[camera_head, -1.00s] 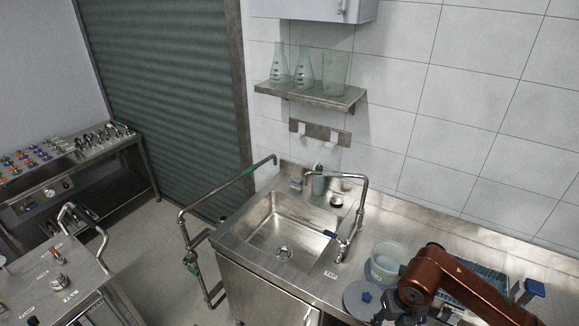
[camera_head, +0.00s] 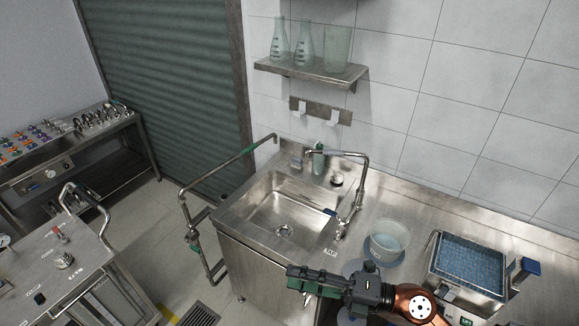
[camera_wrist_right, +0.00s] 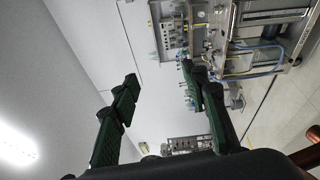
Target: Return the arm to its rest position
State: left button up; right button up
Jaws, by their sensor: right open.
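My right arm (camera_head: 415,303), copper-coloured, comes in at the bottom of the head view. Its dark green and grey gripper (camera_head: 298,283) points left, in front of the counter's front edge below the sink. In the right wrist view, the two green fingers of the right gripper (camera_wrist_right: 163,95) stand wide apart with nothing between them. Beyond them show a pale wall and distant equipment. My left gripper is in neither view.
A steel sink (camera_head: 285,222) with a tap (camera_head: 360,185) is set in the counter. A clear bowl (camera_head: 389,240), a grey-blue disc (camera_head: 360,268) and a blue-lined basket (camera_head: 468,265) are near the arm. A steel cart (camera_head: 60,262) stands left, with open floor between.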

jog(key=w+d+r+m+t, duration=0.6)
jog(key=d+m+t, duration=0.1)
jog(key=m+t, duration=0.15)
jog(key=w+d+f+m+t+h, duration=0.2)
jog(key=w+d+m+t+h, duration=0.3)
jog(key=d+m+t+h, duration=0.45)
jog(key=s+d+f+m+g+h, duration=0.2)
jog(key=d+f+m+g+h, duration=0.2)
jog(key=d+f+m+h, duration=0.45)
jog(key=s+d+f+m+g+h, duration=0.25)
jog(key=d+f+m+g, duration=0.25)
jog(key=d+f, duration=0.75)
jog(key=s+a+f+m+g+y, duration=0.3)
jog(key=s+f+g, duration=0.7)
jog(key=s+f, duration=1.15)
notch_tip(320, 180, down, 31)
jog(key=s+a+g+b, duration=0.1)
jog(key=s+a, duration=0.1)
jog(key=a, duration=0.1)
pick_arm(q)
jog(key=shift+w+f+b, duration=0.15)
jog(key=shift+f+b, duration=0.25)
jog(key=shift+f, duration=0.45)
pick_arm(e)
jog(key=s+f+n+g, duration=0.1)
jog(key=s+f, duration=1.7)
jog(key=s, duration=0.1)
jog(key=shift+f, duration=0.2)
